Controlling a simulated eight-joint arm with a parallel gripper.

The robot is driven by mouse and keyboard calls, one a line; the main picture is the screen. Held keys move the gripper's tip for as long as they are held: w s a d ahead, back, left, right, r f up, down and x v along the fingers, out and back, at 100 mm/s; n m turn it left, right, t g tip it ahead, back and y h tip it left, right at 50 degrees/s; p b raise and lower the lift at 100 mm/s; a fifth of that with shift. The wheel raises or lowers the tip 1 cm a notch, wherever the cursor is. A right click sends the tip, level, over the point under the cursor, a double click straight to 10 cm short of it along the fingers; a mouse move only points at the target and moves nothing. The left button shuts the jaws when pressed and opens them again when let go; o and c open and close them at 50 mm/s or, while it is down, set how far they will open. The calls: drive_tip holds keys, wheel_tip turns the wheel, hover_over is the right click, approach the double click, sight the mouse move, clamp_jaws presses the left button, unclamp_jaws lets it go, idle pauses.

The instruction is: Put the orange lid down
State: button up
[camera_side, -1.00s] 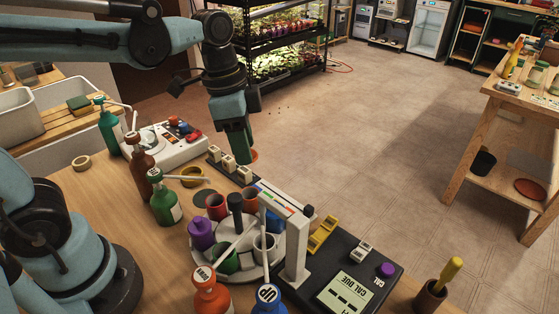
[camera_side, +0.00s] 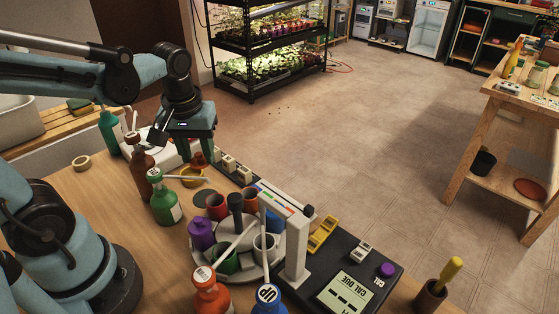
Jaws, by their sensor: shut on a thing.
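My gripper (camera_side: 202,153) points down over the far edge of the wooden bench, shut on the orange lid (camera_side: 199,159). Only part of the lid shows beneath the fingers. The lid appears just above and behind a yellow round dish (camera_side: 191,182); whether they touch I cannot tell. A dark flat disc (camera_side: 205,197) lies on the bench in front of the dish.
A dark strip with pale blocks (camera_side: 229,163) lies to the right. A round tray of cups (camera_side: 275,268) stands nearer. Bare bench (camera_side: 110,195) lies left.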

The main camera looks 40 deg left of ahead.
sight(197, 163)
drive_tip(key=shift+s+a+f+n, duration=0.1)
drive_tip(key=shift+a+f+n, duration=0.1)
drive_tip(key=shift+f+n, duration=0.2)
wheel_tip(197, 163, down, 4)
drive_tip(key=shift+f, duration=0.1)
clamp_jaws()
drive_tip(key=shift+f, duration=2.65)
drive_tip(key=o, duration=1)
unclamp_jaws()
